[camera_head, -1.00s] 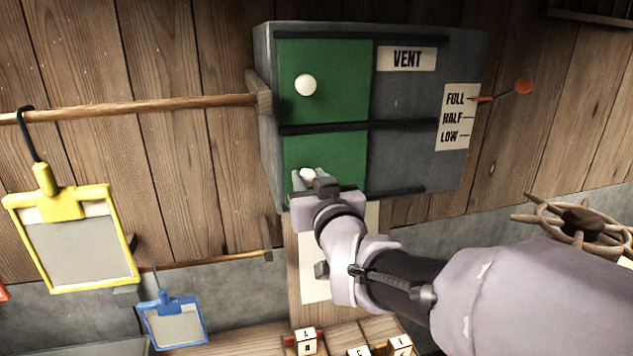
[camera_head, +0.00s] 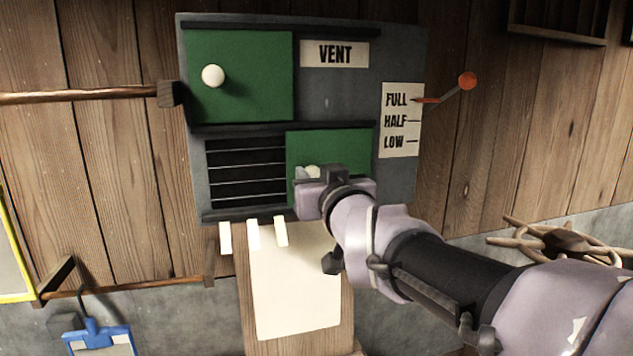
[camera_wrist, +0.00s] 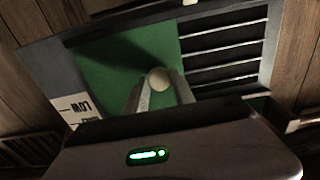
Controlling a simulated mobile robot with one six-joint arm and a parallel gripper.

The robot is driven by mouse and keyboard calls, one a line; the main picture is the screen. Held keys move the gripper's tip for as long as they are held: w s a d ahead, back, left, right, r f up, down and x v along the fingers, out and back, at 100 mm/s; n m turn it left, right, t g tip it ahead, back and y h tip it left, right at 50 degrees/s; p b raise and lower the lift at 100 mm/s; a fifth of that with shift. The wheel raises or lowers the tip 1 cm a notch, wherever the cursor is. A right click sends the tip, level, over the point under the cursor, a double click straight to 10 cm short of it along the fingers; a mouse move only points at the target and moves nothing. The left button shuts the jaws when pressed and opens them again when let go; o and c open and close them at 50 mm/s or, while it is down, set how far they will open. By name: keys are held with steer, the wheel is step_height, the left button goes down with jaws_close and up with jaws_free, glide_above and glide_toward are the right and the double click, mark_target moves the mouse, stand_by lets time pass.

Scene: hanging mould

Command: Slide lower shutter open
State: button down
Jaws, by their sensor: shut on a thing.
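The lower shutter (camera_head: 343,147) is a green panel in the lower track of the grey vent box. It stands to the right, and dark slats (camera_head: 245,172) show uncovered at its left. My gripper (camera_head: 308,173) is shut on the shutter's white knob (camera_head: 313,170). The wrist view shows the knob (camera_wrist: 159,78) between my two fingers, with the green panel (camera_wrist: 112,70) behind it and the slats (camera_wrist: 225,45) beside it. The upper shutter (camera_head: 255,85), green with a white knob (camera_head: 212,76), covers the left side of the upper track.
A red-tipped lever (camera_head: 466,81) points near FULL on the label (camera_head: 400,120) at right. Pale tabs (camera_head: 253,234) and a blank sheet (camera_head: 295,285) are below the box. A wooden rail (camera_head: 80,96) and a blue-framed clip (camera_head: 98,338) are at left.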

steer(key=c, duration=1.5)
jaws_free()
steer(key=o, duration=0.4)
steer(key=shift+d, duration=0.2)
steer(key=shift+w+d, duration=0.1)
